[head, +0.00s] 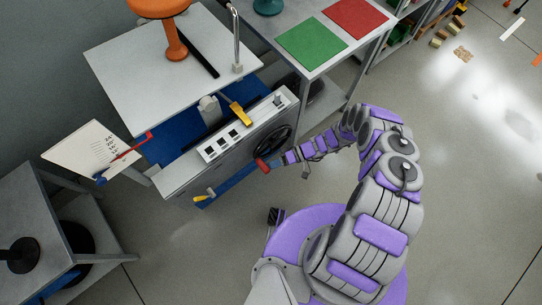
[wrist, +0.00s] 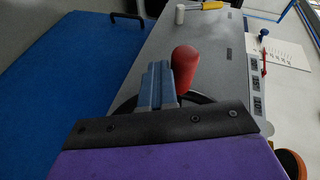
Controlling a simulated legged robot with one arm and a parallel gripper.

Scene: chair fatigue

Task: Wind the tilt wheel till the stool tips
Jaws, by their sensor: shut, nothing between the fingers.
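The tilt wheel (head: 276,143) is a black wheel on the grey front panel of the test rig. Its red handle (head: 262,165) sticks out near the wheel's lower left; it also shows in the wrist view (wrist: 185,68). My gripper (head: 272,163) is at the handle. In the wrist view its grey-blue fingers (wrist: 158,84) are shut with nothing between them. They lie just left of the red handle; I cannot tell if they touch it. The wheel's rim partly shows behind my gripper. The orange stool (head: 176,40) stands on the pale platform (head: 125,58), its seat cut off by the top edge.
A yellow-handled lever (head: 240,113) and several dark switches sit on the panel top. A white chart (head: 88,147) with a red pointer stands at the left. A bench with green (head: 311,43) and red (head: 355,16) mats stands behind.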

